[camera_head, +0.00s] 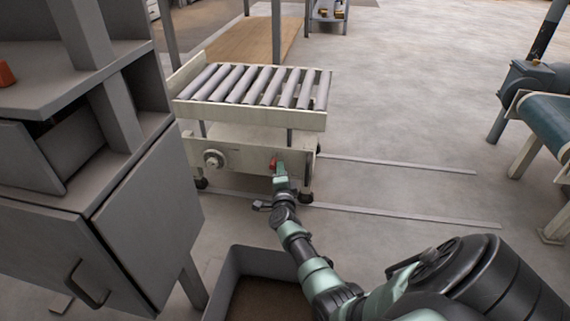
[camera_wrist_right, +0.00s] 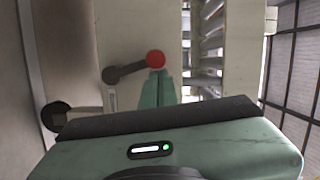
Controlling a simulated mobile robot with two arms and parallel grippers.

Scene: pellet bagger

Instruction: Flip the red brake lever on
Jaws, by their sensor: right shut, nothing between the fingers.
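The red brake lever (camera_head: 273,162) is on the front panel of the roller cart (camera_head: 245,156), near its right end. In the right wrist view, its red ball knob (camera_wrist_right: 155,58) tops a dark arm that runs left to a round pivot (camera_wrist_right: 110,76). My right gripper (camera_head: 281,170) reaches out to the panel at the lever. Its green fingers (camera_wrist_right: 158,82) are shut with nothing between them. Their tips are right at the red knob and overlap its lower edge; I cannot tell whether they touch. My left gripper is not in view.
A round dial (camera_head: 213,158) is on the panel's left. Floor rails (camera_head: 400,166) run right from the cart. A grey cabinet (camera_head: 130,220) stands at left, an open bin (camera_head: 262,262) below my arm. A conveyor (camera_head: 548,120) is at far right. The floor between is clear.

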